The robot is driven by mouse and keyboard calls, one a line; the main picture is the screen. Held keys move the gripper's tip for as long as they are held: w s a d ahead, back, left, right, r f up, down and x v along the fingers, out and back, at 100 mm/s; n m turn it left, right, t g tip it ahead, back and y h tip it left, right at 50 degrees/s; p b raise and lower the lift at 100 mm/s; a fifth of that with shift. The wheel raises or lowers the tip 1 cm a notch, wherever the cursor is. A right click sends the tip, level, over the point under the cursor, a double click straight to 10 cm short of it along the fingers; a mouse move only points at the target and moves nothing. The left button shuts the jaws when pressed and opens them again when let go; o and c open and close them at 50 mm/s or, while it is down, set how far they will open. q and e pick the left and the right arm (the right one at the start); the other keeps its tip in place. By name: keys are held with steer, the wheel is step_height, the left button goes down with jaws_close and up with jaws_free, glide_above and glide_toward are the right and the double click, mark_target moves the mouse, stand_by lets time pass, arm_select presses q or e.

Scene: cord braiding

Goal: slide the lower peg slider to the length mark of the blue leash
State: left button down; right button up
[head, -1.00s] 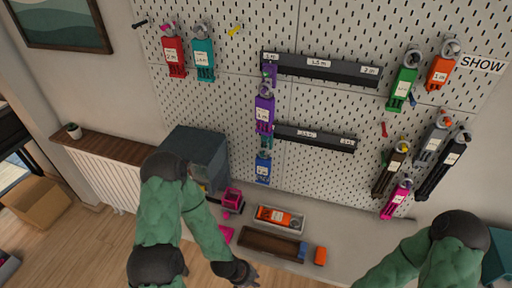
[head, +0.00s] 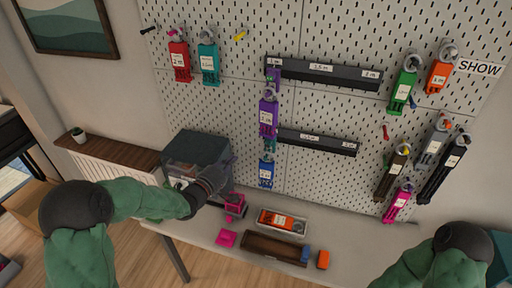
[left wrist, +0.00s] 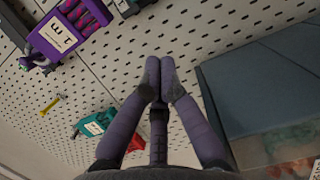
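The lower rail (head: 318,142) is a dark bar on the pegboard with white length labels too small to read. A small teal piece (head: 270,146), which looks like the lower peg slider, sits at its left end. The blue leash (head: 266,173) hangs just below it. A purple leash (head: 268,118) hangs above; a purple package also shows in the left wrist view (left wrist: 60,38). My left gripper (head: 226,169) is left of the blue leash, apart from it, in front of the grey box. Its fingertips (left wrist: 160,68) are together and empty. My right gripper is out of view.
The upper rail (head: 325,72) runs above the lower one. The grey box (head: 198,150) stands on the table close to my left gripper. A pink object (head: 234,205), an orange item in a tray (head: 262,213) and a brown tray (head: 258,246) lie below. More leashes hang at right.

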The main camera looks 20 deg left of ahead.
arm_select(q)
steer(key=w+d+r+b, duration=0.1)
steer(key=w+d+b, duration=0.1)
steer(key=w+d, duration=0.4)
steer(key=x, duration=0.3)
steer(key=shift+w+a, duration=0.15)
steer(key=shift+w, duration=0.2)
stand_by(0.3)
steer(key=s+d+b, duration=0.1)
steer(key=d+b, duration=0.4)
steer(key=d, duration=2.3)
steer(key=shift+d+b, duration=0.35)
steer(key=shift+d, duration=0.05)
steer(key=shift+r, duration=0.1)
